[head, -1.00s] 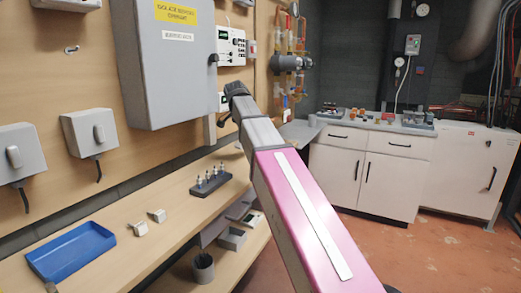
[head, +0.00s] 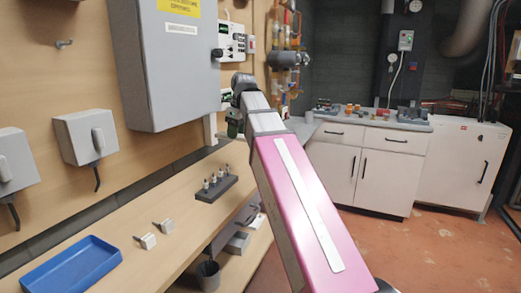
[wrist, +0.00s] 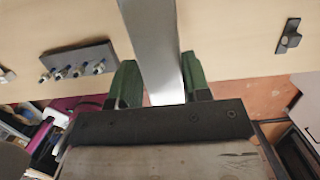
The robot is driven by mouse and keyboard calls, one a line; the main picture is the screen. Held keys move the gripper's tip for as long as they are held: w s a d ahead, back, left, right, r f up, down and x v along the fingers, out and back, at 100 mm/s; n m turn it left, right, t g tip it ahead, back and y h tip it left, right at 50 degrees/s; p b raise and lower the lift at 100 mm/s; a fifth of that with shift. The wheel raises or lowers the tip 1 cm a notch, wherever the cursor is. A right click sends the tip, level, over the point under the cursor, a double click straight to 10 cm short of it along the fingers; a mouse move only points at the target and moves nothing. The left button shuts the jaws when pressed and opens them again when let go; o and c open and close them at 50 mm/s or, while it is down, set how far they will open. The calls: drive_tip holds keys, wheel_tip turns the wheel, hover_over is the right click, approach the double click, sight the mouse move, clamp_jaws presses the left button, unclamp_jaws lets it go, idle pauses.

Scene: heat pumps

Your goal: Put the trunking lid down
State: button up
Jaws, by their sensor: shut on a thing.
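My gripper (wrist: 158,88) has green fingers and is shut on the trunking lid (wrist: 152,45), a long plain grey strip. In the wrist view the lid passes between the fingers and runs up out of the picture, over the pale wooden bench (wrist: 215,75). Its far end is out of view, and I cannot tell whether it touches the bench. In the head view my gripper (head: 235,124) hangs below the wrist, by the wall cabinet's lower right corner, mostly hidden. The lid is not clearly distinguishable there.
A dark block with several metal fittings (head: 215,188) stands on the bench; a blue tray (head: 72,268) and two small pale parts (head: 155,233) lie nearer. A grey cabinet (head: 168,65) overhangs the bench. The bench between parts and wall is clear.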

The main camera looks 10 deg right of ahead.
drive_tip(key=w+d+f, duration=0.4)
drive_tip(key=w+d, duration=0.1)
drive_tip(key=w+d+f, duration=0.2)
drive_tip(key=d, duration=0.1)
drive_tip(key=shift+w+d+f, duration=0.25)
drive_tip(key=shift+f, duration=2.15)
drive_tip(key=o, duration=0.9)
drive_tip(key=shift+f, duration=0.1)
drive_tip(key=shift+o, duration=0.2)
wheel_tip(320, 180, up, 12)
drive_tip(key=s+d, duration=0.1)
drive_tip(key=d, duration=0.1)
drive_tip(key=shift+s, duration=0.2)
